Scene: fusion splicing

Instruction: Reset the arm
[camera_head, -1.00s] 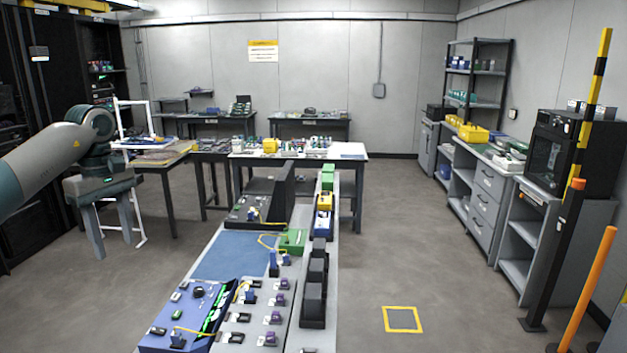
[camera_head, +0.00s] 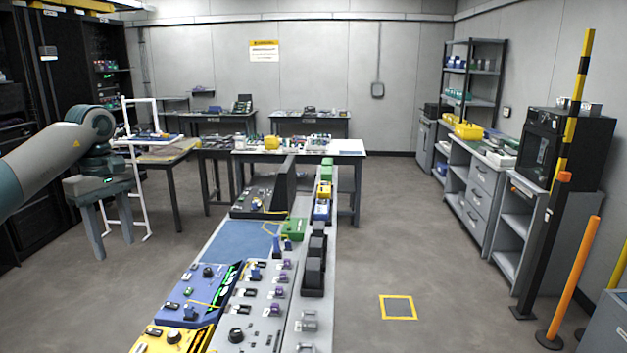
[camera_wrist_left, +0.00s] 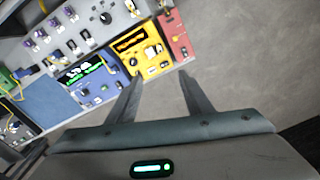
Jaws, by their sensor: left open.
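My left gripper (camera_head: 112,246) hangs in the air at the left of the head view, fingers pointing down and spread apart, with nothing between them. It is to the left of the long workbench (camera_head: 226,229), apart from it. In the left wrist view the open fingers (camera_wrist_left: 160,88) show over bare floor and the bench edge. A blue device (camera_head: 187,289) with a lit green display and a yellow device (camera_head: 163,338) stand on the bench. The wrist view also shows a red device (camera_wrist_left: 175,38) beside the yellow one. My right gripper is not in view.
A white-topped table (camera_head: 345,148) with small parts stands behind the bench. Cabinets (camera_head: 480,190) line the right wall, near a striped post (camera_head: 571,130) and an orange post (camera_head: 575,272). The floor around the yellow square (camera_head: 398,317) is clear.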

